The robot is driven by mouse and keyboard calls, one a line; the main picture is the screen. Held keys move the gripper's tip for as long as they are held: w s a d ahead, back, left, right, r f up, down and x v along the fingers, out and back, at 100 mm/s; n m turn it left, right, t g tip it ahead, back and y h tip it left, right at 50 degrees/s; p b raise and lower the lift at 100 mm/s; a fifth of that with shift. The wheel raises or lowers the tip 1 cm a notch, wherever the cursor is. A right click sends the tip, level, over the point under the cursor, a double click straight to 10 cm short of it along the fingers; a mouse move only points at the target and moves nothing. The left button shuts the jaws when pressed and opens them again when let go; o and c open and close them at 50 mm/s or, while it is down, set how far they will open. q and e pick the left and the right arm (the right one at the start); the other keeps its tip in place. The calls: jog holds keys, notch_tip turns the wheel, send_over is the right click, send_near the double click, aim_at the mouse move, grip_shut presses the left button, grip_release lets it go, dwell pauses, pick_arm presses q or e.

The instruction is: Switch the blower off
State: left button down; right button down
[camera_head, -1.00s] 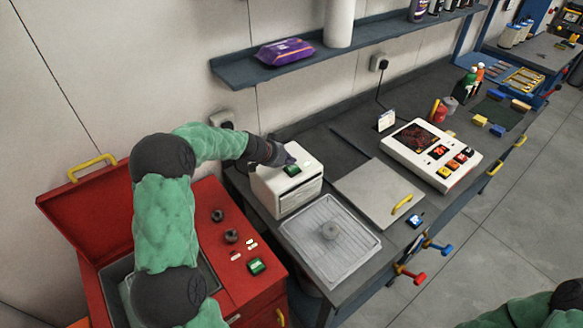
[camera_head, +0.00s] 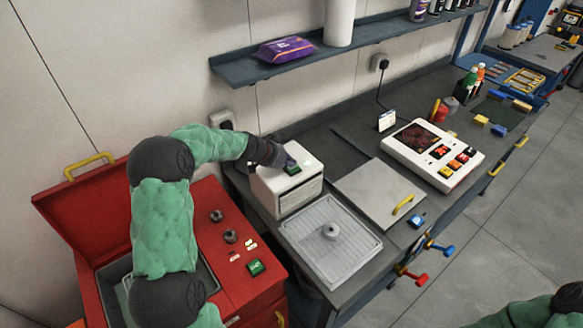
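The blower appears to be the white box (camera_head: 297,197) with a slotted front, standing on the dark bench beside the red cabinet. A small green switch (camera_head: 292,169) sits on its top. My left gripper (camera_head: 283,160) reaches in from the left, low over the blower's top, with its dark fingertips just behind the switch. Whether they touch the switch or the casing, I cannot tell. No object shows in the gripper, and its finger gap is not clear. A bit of my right arm shows at the bottom right corner; its gripper is out of view.
A clear ribbed tray (camera_head: 312,262) with a grey round piece (camera_head: 330,231) lies in front of the blower. The red cabinet (camera_head: 236,276) with its lid up stands at left. A grey lidded plate (camera_head: 372,191) and a white control panel (camera_head: 423,173) are at right. A shelf (camera_head: 350,48) runs above.

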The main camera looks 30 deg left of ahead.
aim_at(290, 167)
pick_arm(q)
jog(key=shift+f+b, duration=0.35)
jog(key=shift+b, duration=0.15)
dwell(0.6)
jog(key=shift+r, duration=0.8)
jog(key=shift+r+p, duration=1.3)
jog(key=shift+r, duration=1.7)
jog(key=shift+f, duration=0.1)
